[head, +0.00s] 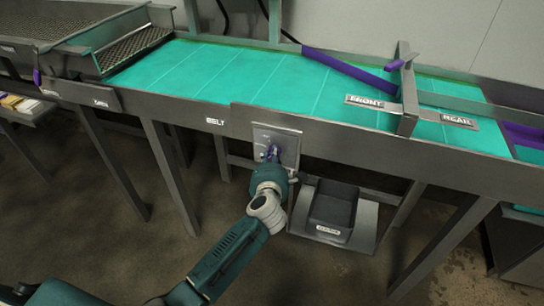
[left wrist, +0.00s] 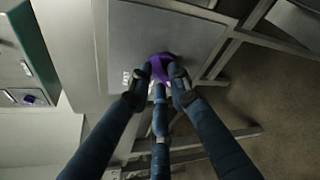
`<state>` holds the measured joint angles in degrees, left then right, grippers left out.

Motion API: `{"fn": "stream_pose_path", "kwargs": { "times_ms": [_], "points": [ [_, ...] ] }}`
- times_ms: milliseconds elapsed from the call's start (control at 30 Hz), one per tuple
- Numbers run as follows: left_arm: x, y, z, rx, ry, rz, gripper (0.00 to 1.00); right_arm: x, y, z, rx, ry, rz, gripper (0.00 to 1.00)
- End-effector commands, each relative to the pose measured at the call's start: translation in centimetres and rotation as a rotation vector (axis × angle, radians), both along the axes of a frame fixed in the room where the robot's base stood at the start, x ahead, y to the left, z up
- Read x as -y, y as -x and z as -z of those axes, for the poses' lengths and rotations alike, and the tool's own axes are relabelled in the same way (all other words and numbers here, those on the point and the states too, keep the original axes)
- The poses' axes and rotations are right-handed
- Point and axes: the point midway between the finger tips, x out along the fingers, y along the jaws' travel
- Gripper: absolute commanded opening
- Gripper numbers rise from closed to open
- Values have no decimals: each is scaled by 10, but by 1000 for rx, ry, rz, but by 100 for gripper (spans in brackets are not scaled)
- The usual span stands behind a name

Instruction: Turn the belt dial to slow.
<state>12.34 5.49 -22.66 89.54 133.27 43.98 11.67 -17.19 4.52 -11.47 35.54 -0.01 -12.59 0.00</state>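The belt dial is a purple knob (head: 271,152) on a grey control panel (head: 287,139) below the "BELT" label (head: 215,122) on the conveyor's front rail. My left gripper (head: 270,160) is at the knob, and its arm comes up from the lower left. In the left wrist view, the fingers of my left gripper (left wrist: 160,80) sit around the purple knob (left wrist: 160,64), one at each side and one below. They look closed on it. The fingers hide part of the knob, and I cannot read the dial's setting. My right gripper is in neither view.
A green conveyor belt (head: 262,82) runs above the panel, with a purple diverter bar (head: 345,66) and "FRONT" (head: 370,102) and "REAR" (head: 458,119) signs. Metal legs flank the panel below.

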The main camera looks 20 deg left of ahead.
Motion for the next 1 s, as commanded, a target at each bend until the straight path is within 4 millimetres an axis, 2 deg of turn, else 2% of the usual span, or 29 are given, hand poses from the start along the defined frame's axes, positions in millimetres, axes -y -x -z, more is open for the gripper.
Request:
{"fn": "stream_pose_path", "kwargs": {
  "times_ms": [467, 1000],
  "points": [
    [-1, 2, 5, -9, -76, -6, 0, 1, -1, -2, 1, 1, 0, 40],
    [1, 3, 11, 4, -518, -8, 0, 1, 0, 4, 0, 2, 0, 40]
  ]
}}
